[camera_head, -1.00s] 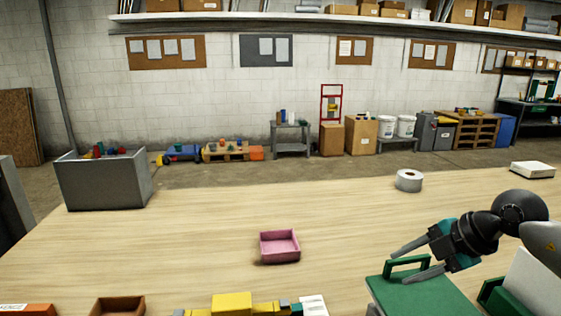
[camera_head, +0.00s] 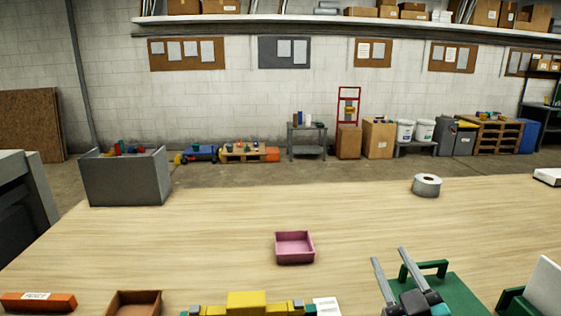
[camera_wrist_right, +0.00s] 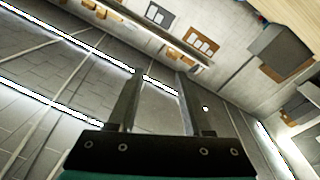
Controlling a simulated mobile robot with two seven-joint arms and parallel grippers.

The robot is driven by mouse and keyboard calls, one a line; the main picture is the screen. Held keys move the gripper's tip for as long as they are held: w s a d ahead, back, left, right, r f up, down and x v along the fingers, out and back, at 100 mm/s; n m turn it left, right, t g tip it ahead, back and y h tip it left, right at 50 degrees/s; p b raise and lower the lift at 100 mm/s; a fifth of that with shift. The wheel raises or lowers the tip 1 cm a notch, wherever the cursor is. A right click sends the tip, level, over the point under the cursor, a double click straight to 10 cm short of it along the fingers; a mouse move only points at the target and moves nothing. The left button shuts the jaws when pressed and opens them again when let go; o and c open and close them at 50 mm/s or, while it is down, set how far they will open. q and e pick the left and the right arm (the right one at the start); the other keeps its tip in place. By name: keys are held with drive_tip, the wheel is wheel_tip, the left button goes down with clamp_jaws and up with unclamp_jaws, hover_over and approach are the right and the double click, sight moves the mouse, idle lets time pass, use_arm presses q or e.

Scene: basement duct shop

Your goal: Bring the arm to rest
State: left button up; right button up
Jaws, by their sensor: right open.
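My right gripper (camera_head: 392,268) is at the lower right of the head view, above the table (camera_head: 200,235), with its two grey fingers spread and pointing away from me. It is open and empty. It stands in front of and beside the handle of a green case (camera_head: 455,293); I cannot tell whether it touches the case. In the right wrist view the open fingers (camera_wrist_right: 158,85) show with nothing between them, against the ceiling and wall. My left gripper is not in view.
A pink tray (camera_head: 294,259) sits mid-table. A brown tray (camera_head: 118,296), an orange box (camera_head: 38,309) and a yellow object (camera_head: 246,301) lie along the near edge. A tape roll (camera_head: 426,190) and grey bin (camera_head: 125,184) stand farther back. The table's middle is mostly clear.

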drive_tip(key=s+d+f+m+g+h, duration=0.1)
drive_tip(key=s+f+m+g, duration=0.1)
drive_tip(key=s+f+g, duration=0.45)
drive_tip(key=s+f+m+g+h, duration=0.2)
drive_tip(key=s+f, duration=0.2)
drive_tip(key=f, duration=0.5)
drive_tip(key=s+a+f+n+g+y, duration=0.1)
drive_tip(key=s+a+f+g, duration=0.1)
drive_tip(key=s+f+g, duration=0.35)
drive_tip(key=s+a+f+g+y, duration=0.2)
drive_tip(key=s+a, duration=0.1)
drive_tip(key=s, duration=0.6)
wheel_tip(320, 180, down, 27)
drive_tip(key=s+b, duration=0.2)
drive_tip(key=b, duration=0.3)
drive_tip(key=s+d+f+g+b, duration=0.2)
drive_tip(key=s+d+f+b, duration=0.1)
drive_tip(key=s+f, duration=1.2)
drive_tip(key=shift+s+f+b, duration=0.15)
drive_tip(key=shift+f+b, duration=0.3)
drive_tip(key=shift+f, duration=0.5)
drive_tip(key=shift+s+d, duration=0.1)
